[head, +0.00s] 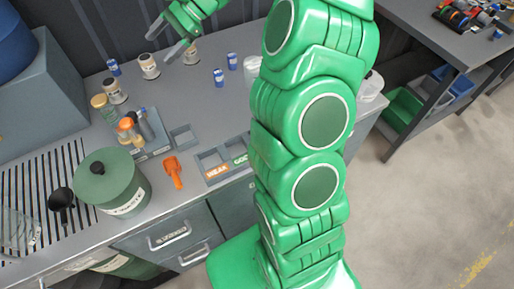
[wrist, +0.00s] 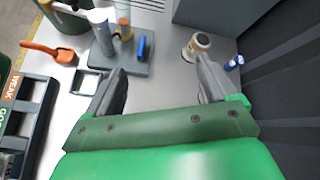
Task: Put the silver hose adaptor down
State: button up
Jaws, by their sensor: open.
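My gripper (head: 163,46) is at the top of the head view, above the back of the grey bench. In the wrist view its two dark fingers (wrist: 160,85) are wide apart, with only bare bench showing between them. Short pale cylindrical fittings with dark bands stand upright on the bench: one (head: 149,66) near the fingertips, one (head: 190,52) to the right, and one (head: 113,90) to the left. I cannot tell for sure which is the silver hose adaptor. A pale banded fitting (wrist: 199,43) stands beyond the right finger in the wrist view.
A green lidded waste pot (head: 112,182), an orange scoop (head: 173,172) and a divided tray (head: 212,172) stand toward the front. Small blue cylinders (head: 218,77) stand at the back. A grey holder (wrist: 122,62) carries several items. Bare bench lies mid-table.

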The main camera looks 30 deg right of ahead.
jog(key=s+a+r+n+g+h, duration=0.1)
jog(key=s+a+r+n+h, duration=0.2)
jog(key=s, duration=0.7)
jog(key=s+a+n+g+h, duration=0.15)
jog(key=s+n, duration=0.35)
jog(key=s, duration=0.6)
jog(key=s+d+f+n+h, duration=0.1)
jog(key=s+d, duration=0.4)
jog(key=s, duration=0.5)
jog(key=s+d+f+n+h, duration=0.1)
jog(key=s+d+n+h, duration=0.3)
jog(key=s, duration=0.7)
jog(key=shift+s+d+f+n+h, duration=0.15)
jog(key=shift+d+f+n+h, duration=0.25)
jog(key=shift+h, duration=0.45)
